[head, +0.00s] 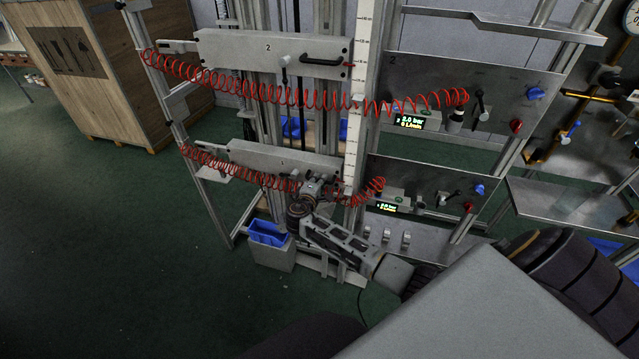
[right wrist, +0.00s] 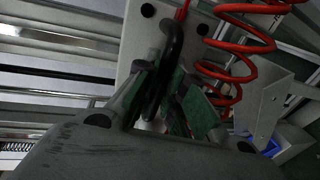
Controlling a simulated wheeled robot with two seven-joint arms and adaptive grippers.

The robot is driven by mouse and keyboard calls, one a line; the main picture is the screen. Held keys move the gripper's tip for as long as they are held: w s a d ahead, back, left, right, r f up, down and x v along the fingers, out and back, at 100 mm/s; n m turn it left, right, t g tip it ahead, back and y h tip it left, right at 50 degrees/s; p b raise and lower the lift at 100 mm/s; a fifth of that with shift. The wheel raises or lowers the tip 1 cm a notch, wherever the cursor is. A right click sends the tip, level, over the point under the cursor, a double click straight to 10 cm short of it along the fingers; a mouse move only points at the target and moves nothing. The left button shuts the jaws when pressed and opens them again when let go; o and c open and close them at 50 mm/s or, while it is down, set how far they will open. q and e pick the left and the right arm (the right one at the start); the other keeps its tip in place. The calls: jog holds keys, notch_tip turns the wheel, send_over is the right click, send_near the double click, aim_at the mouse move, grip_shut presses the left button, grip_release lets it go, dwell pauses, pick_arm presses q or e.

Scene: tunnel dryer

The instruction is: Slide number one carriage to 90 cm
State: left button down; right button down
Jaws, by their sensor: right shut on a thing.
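The number one carriage (head: 258,157) is the lower grey plate marked 1, on the vertical rails in the head view. Its plate (right wrist: 143,38) also shows in the right wrist view. My right gripper (head: 318,183) is at the plate's right end. In the right wrist view it is shut on the carriage's black handle (right wrist: 173,62), with a finger on either side. A white vertical scale (head: 353,125) stands just right of the carriage; its figures are too small to read surely, and my gripper is near its lower part. My left gripper is not in view.
The number two carriage (head: 240,50) hangs above on the same rails. Red coiled hoses (head: 300,97) run across both carriages to valve panels (head: 440,80) at the right. A blue bin (head: 268,232) stands below. A wooden cabinet (head: 105,65) is at the left; green floor is clear in front.

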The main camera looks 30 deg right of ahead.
notch_tip(320, 180, up, 2)
jog(key=shift+w+r+p, duration=0.15)
jog(key=shift+p, duration=0.25)
jog(key=shift+r+p, duration=0.45)
jog(key=shift+r, duration=0.3)
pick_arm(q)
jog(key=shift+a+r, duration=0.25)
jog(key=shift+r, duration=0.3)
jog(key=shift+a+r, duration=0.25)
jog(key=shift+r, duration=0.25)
pick_arm(e)
jog(key=c, duration=1.5)
grip_release()
jog(key=shift+f, duration=0.2)
jog(key=shift+v, duration=0.85)
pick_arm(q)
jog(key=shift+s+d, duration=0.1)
pick_arm(e)
jog(key=v, duration=1)
jog(key=shift+s, duration=0.25)
